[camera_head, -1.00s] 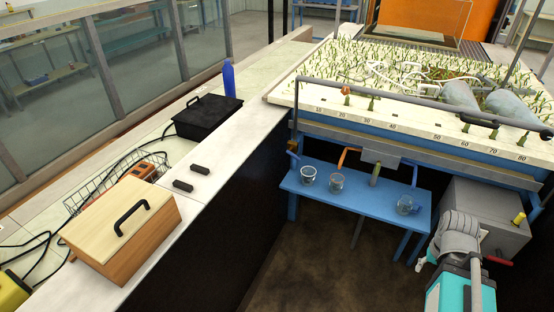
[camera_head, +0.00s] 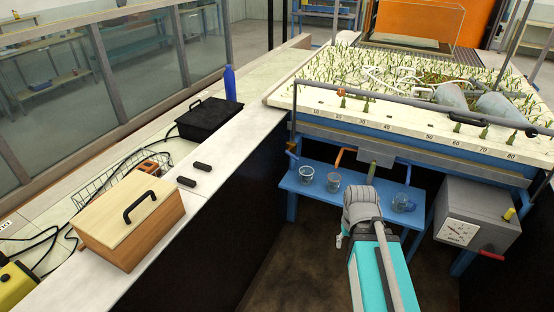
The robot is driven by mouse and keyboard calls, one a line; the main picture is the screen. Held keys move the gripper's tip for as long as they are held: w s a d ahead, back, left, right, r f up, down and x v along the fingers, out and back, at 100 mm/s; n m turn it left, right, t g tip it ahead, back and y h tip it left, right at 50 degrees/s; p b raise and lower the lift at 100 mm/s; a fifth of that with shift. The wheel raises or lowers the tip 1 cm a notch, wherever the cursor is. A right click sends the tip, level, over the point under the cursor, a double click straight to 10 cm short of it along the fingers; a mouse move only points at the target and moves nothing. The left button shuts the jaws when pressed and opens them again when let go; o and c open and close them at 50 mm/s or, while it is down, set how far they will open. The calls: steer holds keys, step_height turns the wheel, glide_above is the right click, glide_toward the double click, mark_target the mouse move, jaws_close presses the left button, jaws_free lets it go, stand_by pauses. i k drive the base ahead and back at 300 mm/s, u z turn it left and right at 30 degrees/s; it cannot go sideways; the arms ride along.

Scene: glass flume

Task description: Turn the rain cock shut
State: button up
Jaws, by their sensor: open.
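My arm (camera_head: 378,262) rises from the bottom of the head view, teal and grey, and ends in a grey rounded wrist in front of the blue bench. I cannot make out my gripper's fingers. Which part is the rain cock is not clear. A red lever (camera_head: 491,255) sticks out at the lower right of the grey box (camera_head: 484,208), right of my wrist and apart from it. A yellow knob (camera_head: 509,214) sits on the box's right side. An orange lever (camera_head: 339,157) and a blue one (camera_head: 292,154) show under the planted bed's front edge.
The planted bed (camera_head: 400,128) has a grey pipe (camera_head: 395,98) along its front. The low blue bench (camera_head: 318,196) holds cups (camera_head: 306,174). A white counter (camera_head: 212,185) with a wooden box (camera_head: 130,220) runs along the left. Dark floor lies between counter and arm.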

mark_target(287, 151)
steer(key=k, duration=0.75)
steer(key=z, duration=0.6)
steer(key=k, duration=0.6)
steer(key=z, duration=0.1)
steer(key=i, duration=1.55)
steer(key=u, duration=0.75)
steer(key=i, duration=0.6)
steer(key=u, duration=0.45)
